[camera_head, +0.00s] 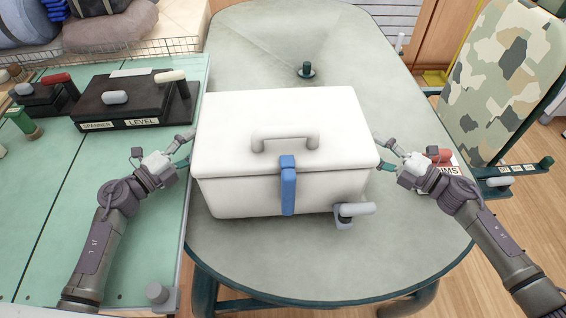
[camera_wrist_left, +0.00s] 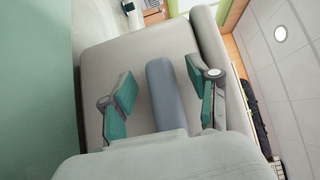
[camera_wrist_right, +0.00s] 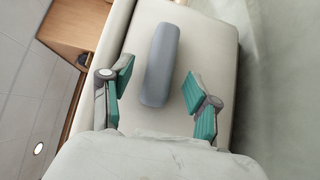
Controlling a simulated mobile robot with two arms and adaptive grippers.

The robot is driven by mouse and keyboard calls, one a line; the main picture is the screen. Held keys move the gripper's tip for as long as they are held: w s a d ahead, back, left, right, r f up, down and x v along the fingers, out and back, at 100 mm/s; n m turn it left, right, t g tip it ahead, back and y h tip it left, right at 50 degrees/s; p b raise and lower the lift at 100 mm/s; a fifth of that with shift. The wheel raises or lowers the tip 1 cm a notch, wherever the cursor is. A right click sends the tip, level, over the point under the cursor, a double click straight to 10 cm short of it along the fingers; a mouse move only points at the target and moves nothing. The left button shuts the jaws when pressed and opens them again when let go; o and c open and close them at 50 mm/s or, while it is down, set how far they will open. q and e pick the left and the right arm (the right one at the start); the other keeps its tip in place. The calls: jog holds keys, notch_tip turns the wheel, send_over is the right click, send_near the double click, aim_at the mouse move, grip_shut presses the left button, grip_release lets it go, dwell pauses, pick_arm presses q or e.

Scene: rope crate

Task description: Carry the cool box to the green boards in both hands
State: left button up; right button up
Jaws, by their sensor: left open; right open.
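The white cool box (camera_head: 240,130) stands upright on the grey-green table, lid shut, with a grey top handle, a blue latch (camera_head: 288,185) and a grey tap (camera_head: 354,211) on its front. My left gripper (camera_head: 188,147) is open at its left side; in the left wrist view a grey side handle (camera_wrist_left: 164,95) lies between the open fingers (camera_wrist_left: 160,90). My right gripper (camera_head: 384,154) is open at its right side; in the right wrist view the other side handle (camera_wrist_right: 161,62) has its lower end between the open fingers (camera_wrist_right: 160,88). The green boards (camera_head: 60,205) form the bench top at left.
Black boxes labelled SPANNER and LEVEL (camera_head: 135,105) stand on the boards' far part. A camouflage chair (camera_head: 505,75) is at right. The boards' near part is mostly bare.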

pick_arm(q)
jog(key=shift+w+d, duration=0.1)
jog(key=shift+w, duration=0.05)
pick_arm(e)
jog(key=shift+w+a, duration=0.15)
jog(key=shift+a, duration=0.1)
pick_arm(q)
grip_shut()
pick_arm(e)
grip_shut()
pick_arm(q)
jog(key=shift+w+r, duration=0.1)
jog(key=shift+r, duration=0.2)
pick_arm(e)
jog(key=shift+w+r, duration=0.1)
jog(key=shift+r, duration=0.25)
